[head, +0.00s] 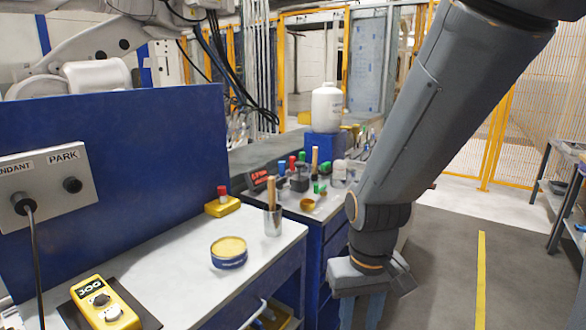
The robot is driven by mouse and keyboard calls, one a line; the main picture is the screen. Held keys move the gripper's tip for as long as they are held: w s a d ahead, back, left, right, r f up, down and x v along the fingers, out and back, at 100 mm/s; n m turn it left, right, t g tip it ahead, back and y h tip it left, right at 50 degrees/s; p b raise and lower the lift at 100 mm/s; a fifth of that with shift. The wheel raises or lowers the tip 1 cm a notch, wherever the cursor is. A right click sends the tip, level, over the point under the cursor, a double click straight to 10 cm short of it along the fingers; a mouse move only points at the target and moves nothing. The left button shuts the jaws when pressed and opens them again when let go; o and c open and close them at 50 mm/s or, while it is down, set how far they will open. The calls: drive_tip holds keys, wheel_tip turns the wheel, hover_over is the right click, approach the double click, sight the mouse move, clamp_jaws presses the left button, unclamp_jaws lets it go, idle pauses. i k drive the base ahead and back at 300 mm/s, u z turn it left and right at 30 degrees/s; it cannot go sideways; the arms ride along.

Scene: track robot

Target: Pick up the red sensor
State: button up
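No thing is plainly marked as the red sensor. A small red piece (221,191) stands upright on a yellow block (222,206) at the back of the near white bench. My gripper (361,312) points down at the lower middle, right of the benches. Its two fingers are apart with nothing seen between them; the tips run out at the frame's bottom edge. It is away from all red items.
The white bench (180,262) bears a yellow-topped round tin (229,252), a metal cup (272,222) with a wooden handle and a yellow meter (104,303). A blue panel (150,170) rises behind it. A white bottle (327,107) stands farther back.

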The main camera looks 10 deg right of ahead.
sight(292, 170)
drive_tip(key=z, duration=1.35)
drive_tip(key=i, duration=2.8)
drive_tip(key=u, duration=2.9)
